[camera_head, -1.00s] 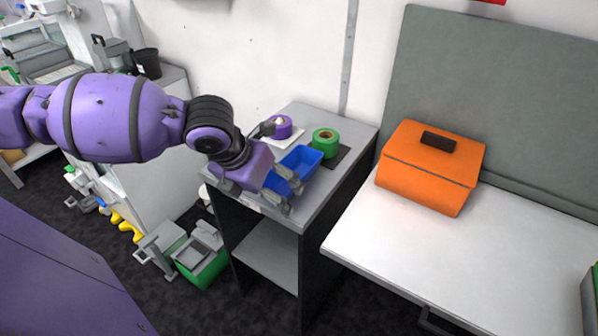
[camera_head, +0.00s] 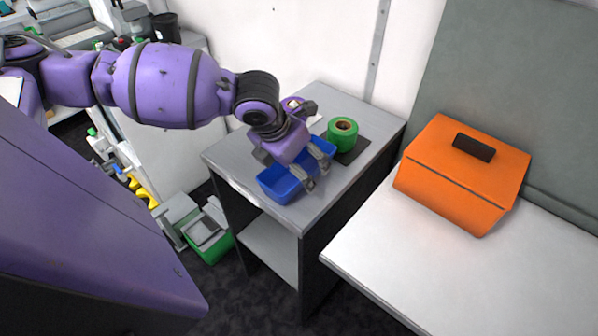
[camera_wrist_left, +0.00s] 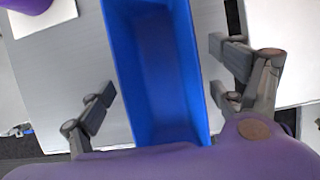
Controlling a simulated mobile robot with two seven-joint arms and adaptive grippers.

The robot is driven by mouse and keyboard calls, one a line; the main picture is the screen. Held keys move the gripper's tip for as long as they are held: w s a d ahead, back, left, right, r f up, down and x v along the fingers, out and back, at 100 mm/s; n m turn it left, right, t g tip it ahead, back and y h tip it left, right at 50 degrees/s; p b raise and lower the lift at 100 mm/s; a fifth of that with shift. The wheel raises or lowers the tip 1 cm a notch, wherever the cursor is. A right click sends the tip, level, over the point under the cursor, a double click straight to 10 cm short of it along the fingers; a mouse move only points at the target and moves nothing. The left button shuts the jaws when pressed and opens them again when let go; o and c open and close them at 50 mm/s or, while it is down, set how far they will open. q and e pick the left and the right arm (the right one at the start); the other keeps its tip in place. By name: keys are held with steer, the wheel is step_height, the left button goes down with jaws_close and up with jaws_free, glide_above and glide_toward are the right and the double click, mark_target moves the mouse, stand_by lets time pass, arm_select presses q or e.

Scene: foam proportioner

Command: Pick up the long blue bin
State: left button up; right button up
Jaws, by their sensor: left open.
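The long blue bin (camera_head: 279,186) lies on the grey top of a small cabinet. My left gripper (camera_head: 293,168) is over the bin's middle and hides part of it, leaving both ends showing. In the left wrist view the bin (camera_wrist_left: 158,75) runs lengthwise between the open fingers of the left gripper (camera_wrist_left: 163,92). Fingers stand on both sides of the bin, with visible gaps to its walls. My right gripper is not in view.
The grey cabinet (camera_head: 232,160) has an open shelf below. An orange case (camera_head: 462,178) stands on the white table to the right.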

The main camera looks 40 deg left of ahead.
arm_select(q)
steer(key=shift+w+f, duration=0.25)
steer(key=shift+f, duration=0.35)
steer(key=c, duration=1.3)
steer(key=shift+r, duration=0.2)
